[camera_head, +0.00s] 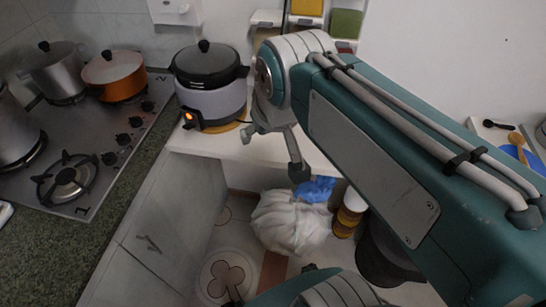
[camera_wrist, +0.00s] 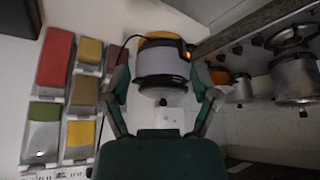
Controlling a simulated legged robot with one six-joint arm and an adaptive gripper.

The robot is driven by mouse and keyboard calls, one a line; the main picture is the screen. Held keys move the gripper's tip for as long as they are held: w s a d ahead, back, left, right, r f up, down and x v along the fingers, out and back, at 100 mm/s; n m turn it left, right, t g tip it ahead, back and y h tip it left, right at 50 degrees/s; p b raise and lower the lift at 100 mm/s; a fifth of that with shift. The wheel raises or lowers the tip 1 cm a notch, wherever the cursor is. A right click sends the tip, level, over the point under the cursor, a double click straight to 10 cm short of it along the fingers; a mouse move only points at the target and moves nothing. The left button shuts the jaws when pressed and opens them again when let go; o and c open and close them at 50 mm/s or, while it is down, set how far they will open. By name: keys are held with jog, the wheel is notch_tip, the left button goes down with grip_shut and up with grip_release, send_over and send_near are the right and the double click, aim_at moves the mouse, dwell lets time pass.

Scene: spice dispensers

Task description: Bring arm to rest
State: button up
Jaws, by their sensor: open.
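My gripper (camera_head: 273,152) hangs at the end of my folded arm, in front of the counter with the cooker. In the wrist view my gripper (camera_wrist: 160,68) has its two fingers spread wide, with nothing between them. The rice cooker shows beyond the gap, apart from the fingers. Several spice dispensers with red, yellow, brown and green contents are on the wall at the left of the wrist view, including a red one (camera_wrist: 56,60). In the head view a green dispenser (camera_head: 346,23) shows at the top, and my arm hides part of that group.
The rice cooker (camera_head: 211,85), its orange light lit, stands on the white counter. A gas stove (camera_head: 85,150) with an orange pot (camera_head: 114,75) and metal pots is at left. Below are a white bag (camera_head: 290,222) and a dark bin (camera_head: 385,255). Utensils lie at far right.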

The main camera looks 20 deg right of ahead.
jog(key=s+f, duration=0.5)
jog(key=shift+s+f, duration=0.15)
jog(key=shift+c, duration=0.3)
dwell(1.5)
